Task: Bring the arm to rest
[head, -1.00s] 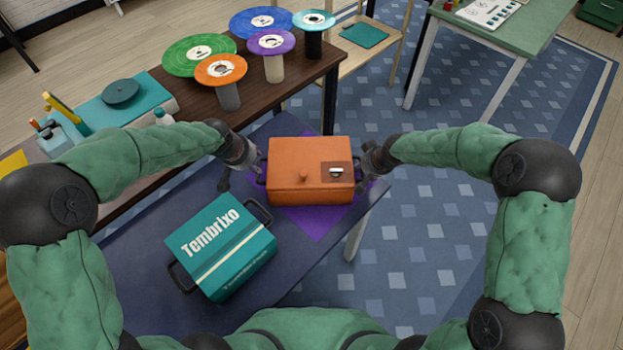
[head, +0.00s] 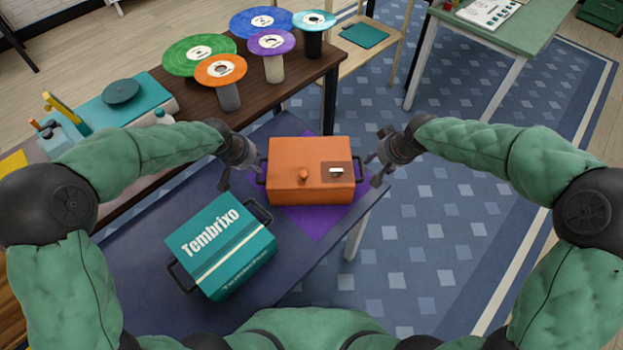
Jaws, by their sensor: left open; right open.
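An orange box (head: 290,185) with a small knob and a brown patch on its top sits on a purple mat (head: 310,222) on the dark blue table (head: 300,278). Dark handles show at its left and right sides. My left gripper (head: 240,180) is open just left of the box, close to its left handle. My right gripper (head: 374,170) is open to the right of the box, apart from it. Both grippers look empty.
A teal box labelled Tembrixo (head: 222,245) with dark handles lies in front of the orange box. Behind stands a brown table (head: 290,88) with several coloured discs on posts, including a green one (head: 180,56). Open blue rug (head: 430,240) lies to the right.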

